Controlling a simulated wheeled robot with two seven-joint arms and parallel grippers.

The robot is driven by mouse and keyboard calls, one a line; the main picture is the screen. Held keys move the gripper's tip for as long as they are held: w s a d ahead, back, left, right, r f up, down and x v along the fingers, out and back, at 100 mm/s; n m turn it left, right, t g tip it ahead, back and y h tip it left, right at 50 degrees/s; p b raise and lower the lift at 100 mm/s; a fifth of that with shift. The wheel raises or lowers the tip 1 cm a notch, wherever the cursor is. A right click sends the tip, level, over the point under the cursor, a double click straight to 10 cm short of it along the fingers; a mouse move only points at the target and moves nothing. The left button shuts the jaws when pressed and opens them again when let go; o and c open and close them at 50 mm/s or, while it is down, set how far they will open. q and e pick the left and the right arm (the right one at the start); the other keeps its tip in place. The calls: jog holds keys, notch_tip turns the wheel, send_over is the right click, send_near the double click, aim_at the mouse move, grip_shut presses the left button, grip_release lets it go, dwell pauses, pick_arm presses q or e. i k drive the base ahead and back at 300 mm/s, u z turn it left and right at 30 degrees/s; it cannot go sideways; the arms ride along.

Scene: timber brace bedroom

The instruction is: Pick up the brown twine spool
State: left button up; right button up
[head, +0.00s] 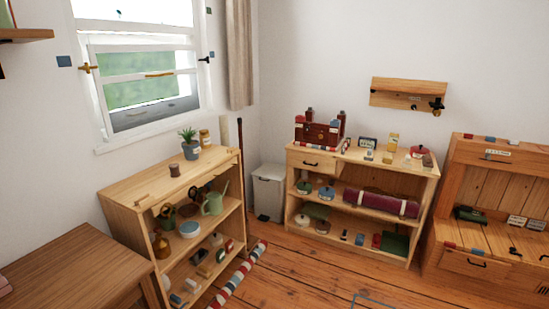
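A small dark brown cylinder, which looks like the brown twine spool (174,170), stands upright on the top of the left wooden shelf unit (150,186). It is left of a potted plant (191,149) and apart from it. It is small in the view, so its winding cannot be made out. Neither of my grippers shows in the head view.
Lower shelves hold a green watering can (214,202) and several small items. A brown wooden surface (70,268) stands at lower left. A grey bin (269,192) and second shelf unit (357,226) stand behind.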

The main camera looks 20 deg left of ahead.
aim_at(174, 167)
jog(key=z, duration=0.2)
jog(key=i, duration=2.15)
jog(key=u, duration=0.9)
jog(key=i, duration=1.35)
jog(key=u, duration=1)
